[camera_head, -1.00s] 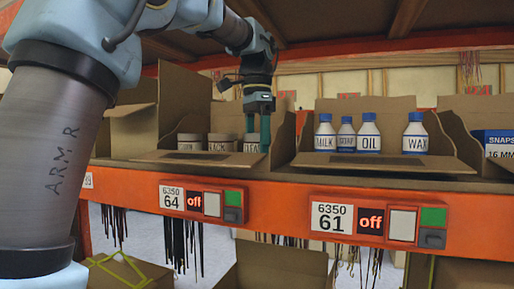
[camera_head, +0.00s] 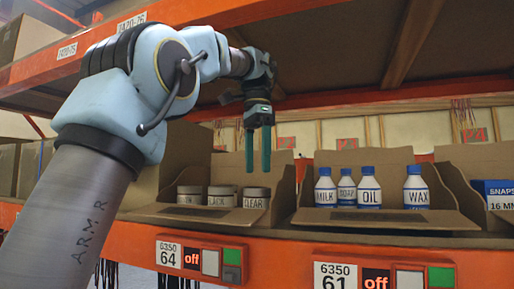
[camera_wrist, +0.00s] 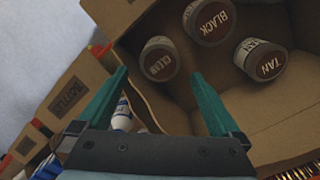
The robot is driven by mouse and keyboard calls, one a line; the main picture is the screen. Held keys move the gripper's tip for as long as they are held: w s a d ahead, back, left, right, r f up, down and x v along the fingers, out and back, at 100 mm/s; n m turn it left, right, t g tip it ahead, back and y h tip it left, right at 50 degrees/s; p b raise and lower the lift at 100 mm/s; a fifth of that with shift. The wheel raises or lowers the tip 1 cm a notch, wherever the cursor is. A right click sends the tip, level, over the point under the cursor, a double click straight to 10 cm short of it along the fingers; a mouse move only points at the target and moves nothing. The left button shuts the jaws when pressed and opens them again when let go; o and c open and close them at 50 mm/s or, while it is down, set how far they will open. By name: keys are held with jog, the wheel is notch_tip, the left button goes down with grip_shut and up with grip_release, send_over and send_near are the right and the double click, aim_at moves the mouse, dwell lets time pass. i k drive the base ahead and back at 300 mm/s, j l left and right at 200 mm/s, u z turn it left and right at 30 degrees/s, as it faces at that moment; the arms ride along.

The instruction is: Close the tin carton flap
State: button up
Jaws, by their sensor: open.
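The tin carton (camera_head: 167,211) stands on the shelf above the 64 label, with its front flap folded down toward the shelf edge. Several tins sit inside; the CLEAR tin (camera_head: 256,198) is nearest the carton's right side. The wrist view shows tins marked CLEAR (camera_wrist: 159,62), BLACK (camera_wrist: 209,20) and TAN (camera_wrist: 266,64) from above. My gripper (camera_head: 258,167) is open, fingers pointing down, above the CLEAR tin with nothing between them. In the wrist view the fingers straddle the carton's wall near the CLEAR tin. Whether they touch the wall I cannot tell.
The bottle carton (camera_head: 395,222) with white, blue-capped bottles (camera_head: 369,187) stands open to the right. The orange shelf front (camera_head: 300,246) carries labels and off displays. A SNAPS box (camera_head: 500,194) is at the far right.

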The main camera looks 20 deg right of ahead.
aim_at(224, 216)
jog(key=k, duration=1)
